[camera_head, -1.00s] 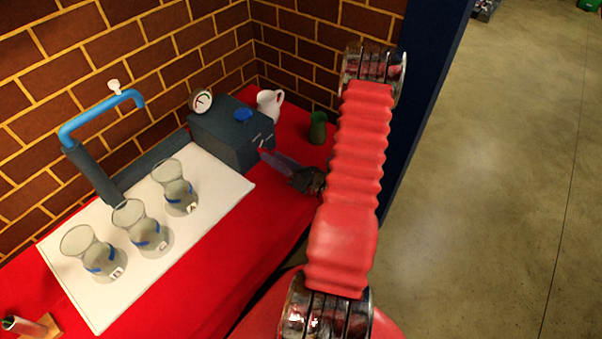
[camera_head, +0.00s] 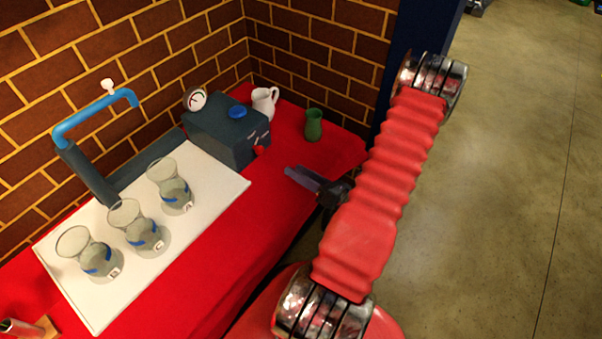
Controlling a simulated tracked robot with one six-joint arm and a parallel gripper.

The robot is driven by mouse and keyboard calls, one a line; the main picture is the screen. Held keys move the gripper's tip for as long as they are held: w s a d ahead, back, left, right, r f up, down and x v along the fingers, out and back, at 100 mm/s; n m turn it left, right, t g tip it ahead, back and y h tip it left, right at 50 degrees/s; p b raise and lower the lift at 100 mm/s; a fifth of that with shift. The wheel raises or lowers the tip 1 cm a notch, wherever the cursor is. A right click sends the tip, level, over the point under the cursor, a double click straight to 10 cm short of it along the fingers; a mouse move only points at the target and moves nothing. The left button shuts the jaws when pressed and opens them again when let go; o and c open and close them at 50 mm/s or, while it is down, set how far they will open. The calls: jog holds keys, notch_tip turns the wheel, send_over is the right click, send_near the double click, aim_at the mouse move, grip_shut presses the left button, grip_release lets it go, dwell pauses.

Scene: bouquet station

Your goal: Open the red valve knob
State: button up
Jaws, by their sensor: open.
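The red valve knob (camera_head: 259,151) shows on the front face of the dark grey box (camera_head: 213,139), near its right edge. Its exact turn angle is too small to tell. My gripper (camera_head: 290,172) is open and empty, to the right of and in front of the knob, apart from it. Its fingers point left toward the box, over the red tabletop.
A round gauge (camera_head: 195,99) and a blue cap (camera_head: 237,112) are on the box. A white pitcher (camera_head: 264,103) and a green vase (camera_head: 313,125) stand behind. Glass vases (camera_head: 174,186) stand on a white board (camera_head: 226,186) below a blue tap (camera_head: 92,119).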

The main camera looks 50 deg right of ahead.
jog(key=shift+s, duration=0.2)
jog(key=w+a+r+n+g+y, duration=0.2)
jog(key=a+r+n+g+y, duration=0.4)
jog(key=a+n, duration=0.6)
jog(key=w+a+r+n+g+y, duration=0.2)
jog(key=a+r+n+g+y, duration=0.45)
jog(key=a+n, duration=0.55)
jog(key=s+a+r+n+g+h, duration=0.55)
jog(key=a+n+h, duration=0.2)
jog(key=n, duration=0.25)
notch_tip(320, 180, up, 10)
jog(key=n+t+h, duration=0.5)
jog(key=n, duration=0.4)
jog(key=shift+r+t, duration=0.15)
jog(key=shift+t, duration=0.15)
jog(key=shift+a, duration=0.1)
